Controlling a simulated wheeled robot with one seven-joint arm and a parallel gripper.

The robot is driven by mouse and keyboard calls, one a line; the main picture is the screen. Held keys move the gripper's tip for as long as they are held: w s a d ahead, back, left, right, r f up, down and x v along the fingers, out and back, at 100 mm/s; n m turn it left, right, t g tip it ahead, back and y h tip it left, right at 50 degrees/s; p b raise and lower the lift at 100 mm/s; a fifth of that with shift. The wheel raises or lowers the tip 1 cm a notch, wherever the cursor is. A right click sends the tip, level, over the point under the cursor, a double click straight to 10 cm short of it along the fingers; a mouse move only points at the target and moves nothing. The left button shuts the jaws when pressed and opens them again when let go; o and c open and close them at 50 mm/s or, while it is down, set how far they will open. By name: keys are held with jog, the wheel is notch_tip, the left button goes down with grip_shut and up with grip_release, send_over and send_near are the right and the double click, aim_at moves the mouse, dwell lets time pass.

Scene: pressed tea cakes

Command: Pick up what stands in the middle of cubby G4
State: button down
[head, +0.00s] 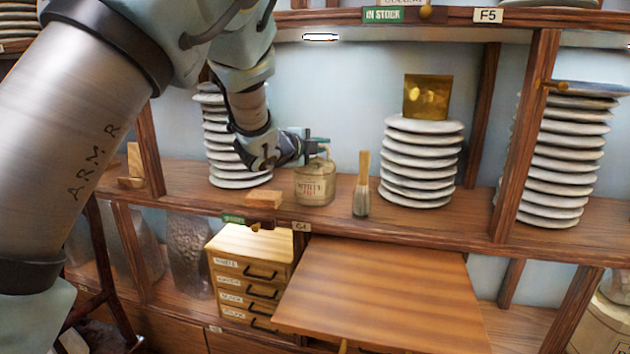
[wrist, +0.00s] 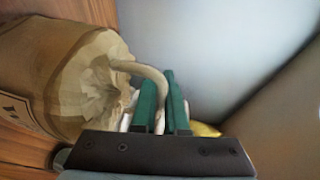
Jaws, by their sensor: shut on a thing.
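A tan jar (head: 315,185) with a printed label and a pale wrapped top is in the middle of cubby G4, above the small tag G4 (head: 301,227). It looks upright on the shelf board or very close to it. In the wrist view the jar (wrist: 35,75) fills the left side, with crumpled paper around its neck and a curved pale handle (wrist: 145,70) rising from it. My gripper (head: 318,146) reaches in from the left above the jar. In the wrist view its green fingers (wrist: 162,95) are shut on the handle.
Stacks of pale discs stand left (head: 240,165) and right (head: 420,175) of the jar; the right one bears a gold square (head: 428,97). A brush (head: 362,185) stands close right. A wooden block (head: 264,199) lies front left. Below are a drawer box (head: 250,243) and a wooden board (head: 380,290).

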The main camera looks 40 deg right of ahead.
jog(key=shift+r, duration=0.25)
dwell(0.3)
